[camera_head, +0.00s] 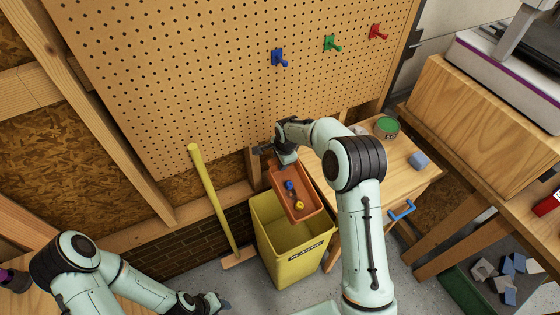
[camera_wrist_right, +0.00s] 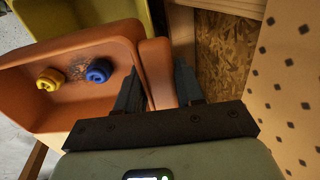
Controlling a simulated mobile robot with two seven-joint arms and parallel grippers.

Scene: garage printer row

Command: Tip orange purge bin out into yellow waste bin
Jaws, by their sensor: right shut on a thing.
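The orange purge bin (camera_head: 296,205) is an open tray held above the yellow waste bin (camera_head: 293,258), near its back right rim. It still holds a blue ring-shaped piece (camera_head: 290,186) and a yellow one (camera_head: 299,205). In the right wrist view the orange bin (camera_wrist_right: 40,105) shows the blue piece (camera_wrist_right: 99,70) and the yellow piece (camera_wrist_right: 50,79) inside. My right gripper (camera_wrist_right: 158,88) is shut on the bin's end wall. My left gripper (camera_head: 218,303) is low at the bottom, away from both bins; its jaws are too small to read.
A wooden table (camera_head: 345,200) stands right of the yellow bin, with a green tin (camera_head: 387,127) and a blue block (camera_head: 418,160) on it. A yellow-handled broom (camera_head: 212,200) stands left of the bin. A pegboard (camera_head: 200,80) is behind.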

